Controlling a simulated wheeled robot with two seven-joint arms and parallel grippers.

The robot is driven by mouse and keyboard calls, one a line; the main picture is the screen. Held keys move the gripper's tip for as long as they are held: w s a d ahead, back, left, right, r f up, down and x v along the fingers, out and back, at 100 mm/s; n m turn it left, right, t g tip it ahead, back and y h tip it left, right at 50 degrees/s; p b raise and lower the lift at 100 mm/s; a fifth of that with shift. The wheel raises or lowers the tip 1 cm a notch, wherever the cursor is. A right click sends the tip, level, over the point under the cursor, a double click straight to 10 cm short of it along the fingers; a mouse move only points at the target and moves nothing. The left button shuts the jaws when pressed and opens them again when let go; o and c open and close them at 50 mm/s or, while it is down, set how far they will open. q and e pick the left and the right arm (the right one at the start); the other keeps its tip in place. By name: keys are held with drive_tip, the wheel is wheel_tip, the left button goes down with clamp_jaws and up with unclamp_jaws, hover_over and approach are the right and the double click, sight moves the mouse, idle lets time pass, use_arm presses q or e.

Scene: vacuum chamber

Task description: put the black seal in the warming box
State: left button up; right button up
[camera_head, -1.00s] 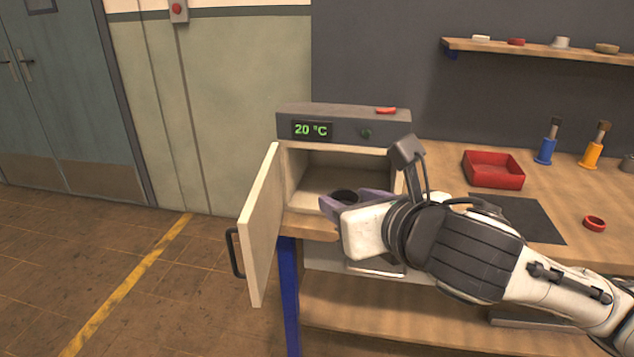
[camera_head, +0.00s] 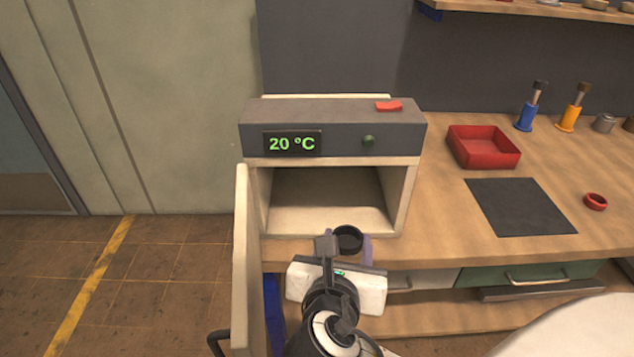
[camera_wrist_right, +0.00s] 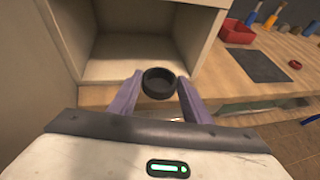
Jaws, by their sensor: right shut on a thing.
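The black seal (camera_head: 348,238) is a short dark ring. My right gripper (camera_head: 346,246) is shut on it, with purple fingers on either side, just in front of the warming box opening. In the right wrist view the seal (camera_wrist_right: 159,83) sits between the two fingertips (camera_wrist_right: 157,88), at the front edge of the bench. The warming box (camera_head: 406,190) is a pale box with a grey top panel reading 20 °C. Its door (camera_head: 241,260) stands open to the left, and its inside looks empty. My left gripper is not in view.
On the bench right of the box are a red tray (camera_head: 484,160), a dark mat (camera_head: 520,207) and a red ring (camera_head: 595,201). Blue (camera_head: 527,117) and orange (camera_head: 570,119) brush-like tools stand behind. The open door bounds the left side of the opening.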

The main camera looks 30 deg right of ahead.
drive_tip(key=shift+s+d+f, duration=0.1)
drive_tip(key=shift+d+f, duration=0.05)
drive_tip(key=shift+d, duration=0.05)
drive_tip(key=b, duration=0.1)
hover_over(339, 207)
drive_tip(key=shift+s+a+f, duration=0.1)
drive_tip(key=shift+a+f, duration=0.05)
drive_tip(key=shift+f, duration=0.7)
wheel_tip(339, 207, down, 5)
drive_tip(key=shift+r+b, duration=0.1)
drive_tip(key=shift+b, duration=0.6)
drive_tip(key=shift+f, duration=0.3)
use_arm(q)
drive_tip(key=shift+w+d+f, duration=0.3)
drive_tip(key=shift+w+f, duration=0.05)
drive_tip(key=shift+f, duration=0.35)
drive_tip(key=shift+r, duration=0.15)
use_arm(e)
drive_tip(key=shift+f, duration=0.15)
